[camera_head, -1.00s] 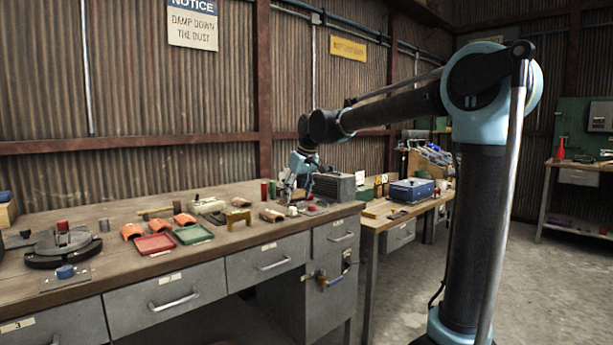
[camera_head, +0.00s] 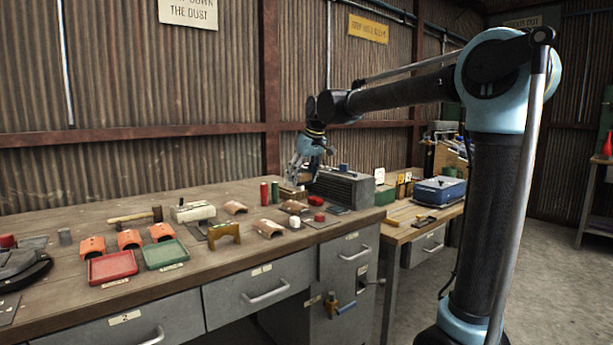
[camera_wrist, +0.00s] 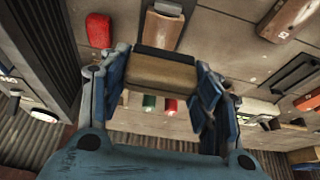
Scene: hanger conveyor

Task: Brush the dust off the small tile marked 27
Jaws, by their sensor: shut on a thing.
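My gripper (camera_head: 291,187) is over the back of the bench, left of a dark ribbed box. In the wrist view my gripper (camera_wrist: 162,80) is shut on a tan block with a dark strip (camera_wrist: 160,72), which looks like a brush. A small brown curved tile (camera_head: 293,206) lies in front of it; in the wrist view this tile (camera_wrist: 163,29) is just beyond the block, apart from it. Two similar brown tiles, one at the back (camera_head: 237,207) and one nearer the front (camera_head: 268,229), lie to the left. I cannot read 27 on any tile.
A red object (camera_head: 319,217) and the ribbed box (camera_head: 343,189) are right of the near tile. Red (camera_head: 264,192) and green cylinders stand behind. Orange tiles (camera_head: 129,239), a red tray (camera_head: 112,267), a green tray (camera_head: 165,254) and a yellow bridge-shaped block (camera_head: 224,234) fill the left.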

